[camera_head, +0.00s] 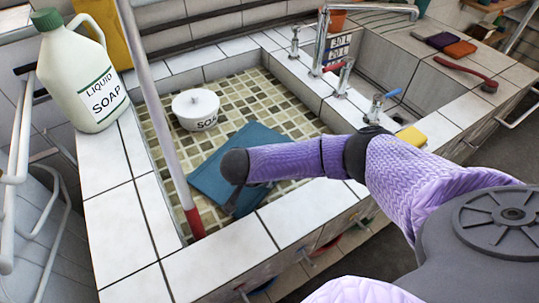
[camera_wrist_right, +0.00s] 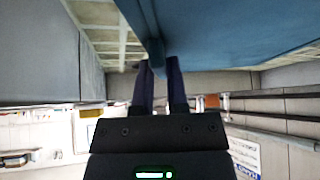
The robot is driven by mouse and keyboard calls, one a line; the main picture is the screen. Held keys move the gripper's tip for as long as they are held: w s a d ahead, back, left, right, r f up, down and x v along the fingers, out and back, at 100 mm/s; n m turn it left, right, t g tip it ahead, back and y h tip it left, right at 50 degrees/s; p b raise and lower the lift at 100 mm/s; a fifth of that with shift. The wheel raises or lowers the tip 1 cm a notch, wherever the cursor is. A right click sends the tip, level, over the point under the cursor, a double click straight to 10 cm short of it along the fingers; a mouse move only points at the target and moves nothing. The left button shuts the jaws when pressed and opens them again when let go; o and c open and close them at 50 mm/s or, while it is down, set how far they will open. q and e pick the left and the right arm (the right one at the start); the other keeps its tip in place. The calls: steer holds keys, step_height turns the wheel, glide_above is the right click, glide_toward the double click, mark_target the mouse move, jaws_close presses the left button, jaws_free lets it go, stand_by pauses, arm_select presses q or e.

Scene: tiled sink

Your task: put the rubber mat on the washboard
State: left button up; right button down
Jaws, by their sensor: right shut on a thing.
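A teal-blue flat sheet, which I take for the rubber mat (camera_head: 250,143), is over the tiled basin in the head view, partly hidden by my right wrist. My right gripper (camera_wrist_right: 160,66) is shut on its edge. In the wrist view the blue mat (camera_wrist_right: 225,35) fills the upper right, with the two dark fingers meeting at a small raised part of its edge. In the head view the fingers are mostly hidden behind the dark wrist. My left gripper is not in view.
A white soap bowl (camera_head: 195,109) stands in the tiled basin. A pale pole with a red end (camera_head: 165,120) leans at its left. A soap jug (camera_head: 78,70) stands on the left ledge. Taps (camera_head: 342,78) and a yellow sponge (camera_head: 411,136) are at the right. The front ledge is clear.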

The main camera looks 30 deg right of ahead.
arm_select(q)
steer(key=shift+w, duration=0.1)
arm_select(e)
steer(key=c, duration=0.6)
jaws_free()
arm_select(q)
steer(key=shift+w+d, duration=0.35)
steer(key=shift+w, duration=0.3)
arm_select(e)
steer(key=shift+o, duration=0.2)
